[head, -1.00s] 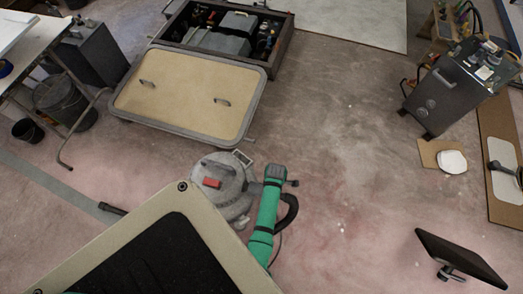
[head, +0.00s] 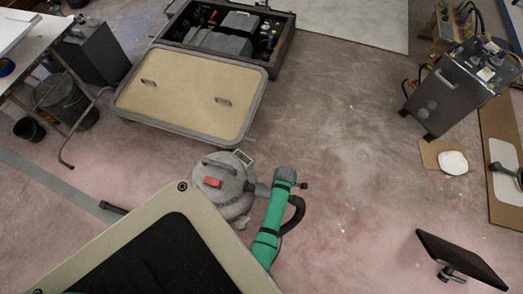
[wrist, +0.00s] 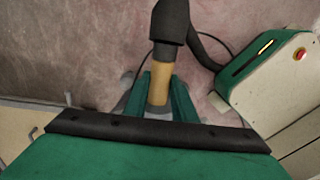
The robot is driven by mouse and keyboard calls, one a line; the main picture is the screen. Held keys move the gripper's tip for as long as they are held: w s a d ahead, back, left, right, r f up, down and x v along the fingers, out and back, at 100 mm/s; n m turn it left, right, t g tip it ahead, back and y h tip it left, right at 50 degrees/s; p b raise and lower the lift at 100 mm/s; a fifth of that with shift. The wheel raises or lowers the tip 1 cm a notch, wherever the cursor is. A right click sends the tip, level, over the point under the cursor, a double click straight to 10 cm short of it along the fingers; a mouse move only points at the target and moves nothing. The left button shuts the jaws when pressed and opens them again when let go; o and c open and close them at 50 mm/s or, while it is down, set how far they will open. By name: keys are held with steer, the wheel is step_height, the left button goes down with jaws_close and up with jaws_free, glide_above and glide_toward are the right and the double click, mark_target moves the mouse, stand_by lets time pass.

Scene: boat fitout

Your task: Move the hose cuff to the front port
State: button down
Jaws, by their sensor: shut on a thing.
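The hose cuff (wrist: 160,78) is a tan tube with a black hose (wrist: 172,22) on its upper end in the wrist view. My gripper (wrist: 159,93) has its green jaws shut on the cuff's sides. The cuff's lower end meets something grey that is partly hidden. In the head view my gripper (head: 284,174) is just right of a round grey canister machine (head: 224,186) with a red block on top. A dark stub (head: 262,189) points from the canister towards my gripper. I cannot tell whether it is the front port or whether it touches the cuff.
A tan hatch panel (head: 190,92) lies beyond the canister, beside an open bay (head: 178,34) of equipment. A metal cabinet (head: 447,93) stands at the right. A dark tilted screen (head: 460,260) is at lower right. The floor between is mostly clear.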

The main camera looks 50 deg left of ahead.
steer(key=shift+w+d, duration=0.75)
steer(key=shift+d, duration=0.3)
steer(key=shift+d, duration=0.1)
